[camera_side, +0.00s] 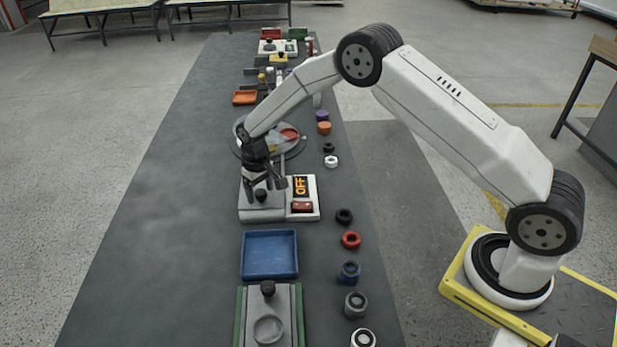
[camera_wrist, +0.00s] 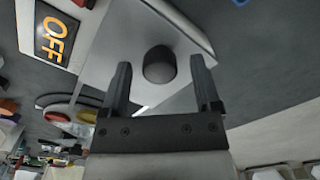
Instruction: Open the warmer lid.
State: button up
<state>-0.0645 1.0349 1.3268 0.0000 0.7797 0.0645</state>
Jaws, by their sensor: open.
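The warmer (camera_side: 305,206) is a white box on the dark table, with an orange "OFF" display and a red button on its right side. Its grey lid (camera_side: 260,212) looks closed and carries a black knob (camera_side: 261,196). My gripper (camera_side: 265,187) is open over the lid at the knob. In the wrist view the knob (camera_wrist: 159,64) lies between and slightly beyond my two fingertips, with gaps on both sides. The "OFF" display (camera_wrist: 57,40) shows at upper left there. I cannot tell the exact height of the fingers over the lid.
A blue tray (camera_side: 270,232) lies in front of the warmer, and a grey-green fixture with a black knob (camera_side: 268,288) stands nearer. A round turntable (camera_side: 240,150) is just behind. Several rings and cylinders (camera_side: 351,240) line the right. The table's left side is clear.

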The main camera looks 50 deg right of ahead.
grip_shut()
dwell(1.4)
